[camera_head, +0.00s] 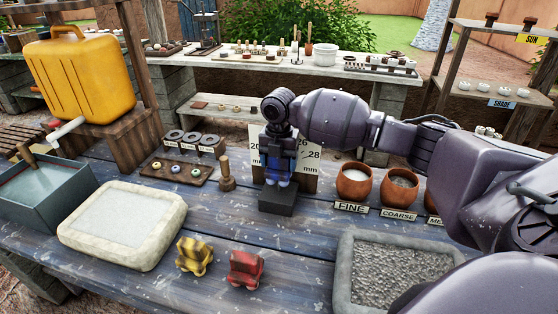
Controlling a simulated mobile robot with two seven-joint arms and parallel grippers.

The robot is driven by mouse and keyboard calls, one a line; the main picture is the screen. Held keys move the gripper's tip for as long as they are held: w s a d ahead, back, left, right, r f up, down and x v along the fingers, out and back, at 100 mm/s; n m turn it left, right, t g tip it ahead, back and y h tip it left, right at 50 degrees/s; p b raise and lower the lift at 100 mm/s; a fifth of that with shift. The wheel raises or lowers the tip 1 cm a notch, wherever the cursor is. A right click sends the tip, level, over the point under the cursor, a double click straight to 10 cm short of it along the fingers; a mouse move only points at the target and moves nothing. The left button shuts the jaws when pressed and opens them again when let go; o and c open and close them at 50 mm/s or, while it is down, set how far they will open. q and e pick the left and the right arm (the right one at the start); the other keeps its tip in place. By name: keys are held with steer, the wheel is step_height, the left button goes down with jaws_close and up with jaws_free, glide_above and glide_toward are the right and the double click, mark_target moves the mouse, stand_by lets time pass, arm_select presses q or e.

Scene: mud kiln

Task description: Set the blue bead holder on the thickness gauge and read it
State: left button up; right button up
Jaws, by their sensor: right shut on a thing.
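My right gripper (277,165) points down in front of the thickness gauge (307,160), a pale board with numbers and "mm" on it. It is shut on the blue bead holder (275,181), which shows only in part below and between the dark fingers. The holder is over a dark block (277,202) at the foot of the board; whether it rests on the block I cannot tell. My gripper hides the middle of the gauge face; parts of "26" and "28" show at its right. My left gripper is not in view.
Yellow (194,256) and red (245,269) holders stand at the front. A pale tray (125,222) is left, a gravel tray (395,272) front right. Clay pots (354,184) stand right of the gauge. A wooden peg (226,175) and bead board (178,171) stand left.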

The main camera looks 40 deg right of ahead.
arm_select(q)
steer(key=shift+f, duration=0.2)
arm_select(e)
steer(key=shift+f, duration=0.9)
stand_by(1.6)
steer(key=shift+r+p, duration=1.05)
steer(key=shift+r, duration=0.8)
steer(key=shift+r+p, duration=1.35)
steer(key=shift+r, duration=0.4)
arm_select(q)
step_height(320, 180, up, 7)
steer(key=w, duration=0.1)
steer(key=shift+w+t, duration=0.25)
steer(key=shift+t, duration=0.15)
arm_select(e)
steer(key=shift+f, duration=0.1)
